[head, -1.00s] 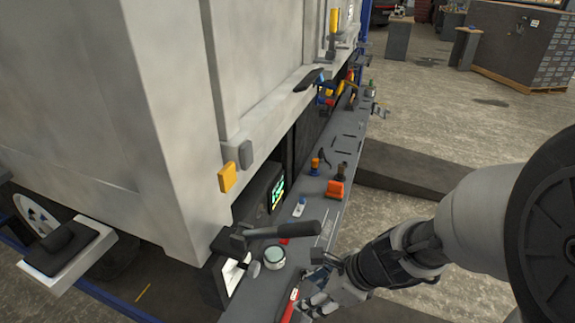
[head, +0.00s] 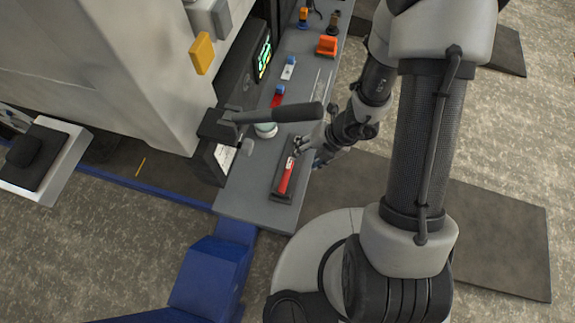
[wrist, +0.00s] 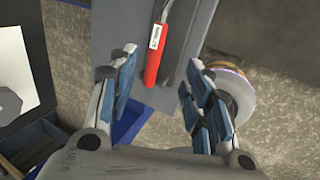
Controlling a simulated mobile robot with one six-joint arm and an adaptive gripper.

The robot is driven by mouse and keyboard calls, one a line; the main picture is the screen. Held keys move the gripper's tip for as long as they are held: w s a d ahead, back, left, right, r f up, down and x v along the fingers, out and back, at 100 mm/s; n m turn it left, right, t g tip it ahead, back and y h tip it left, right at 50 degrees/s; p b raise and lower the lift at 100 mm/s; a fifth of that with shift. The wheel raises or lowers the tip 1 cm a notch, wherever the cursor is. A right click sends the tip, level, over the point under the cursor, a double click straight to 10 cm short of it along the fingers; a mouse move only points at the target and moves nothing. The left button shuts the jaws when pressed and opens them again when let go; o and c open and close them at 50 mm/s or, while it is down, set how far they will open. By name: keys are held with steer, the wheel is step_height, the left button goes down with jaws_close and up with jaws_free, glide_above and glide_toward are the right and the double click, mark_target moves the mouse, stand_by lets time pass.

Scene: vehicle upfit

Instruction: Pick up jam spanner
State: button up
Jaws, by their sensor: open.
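The jam spanner, a red-handled tool (head: 286,177), lies on a dark patch near the front end of the grey shelf. In the wrist view its red handle (wrist: 152,67) with a white label shows between and beyond my fingers, and its upper end is cut off by the frame. My gripper (wrist: 160,60) is open and empty, with blue-padded fingers on either side of the handle's line. In the head view my gripper (head: 320,158) is just right of the tool, partly hidden by my arm. I cannot tell its height above the shelf.
A black box (head: 213,150) stands left. Farther back are an orange item (head: 327,46) and small tools. A blue beam (head: 210,275) lies below.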

mark_target(290, 167)
steer(key=b+x, duration=0.3)
steer(key=x, duration=0.4)
steer(key=shift+f, duration=0.35)
steer(key=b+x, duration=0.1)
steer(key=x, duration=0.2)
steer(key=b+x, duration=0.2)
steer(key=x, duration=0.1)
steer(key=shift+w+a+f+b, duration=0.1)
steer(key=shift+a+b, duration=0.2)
steer(key=shift+c, duration=0.2)
jaws_close()
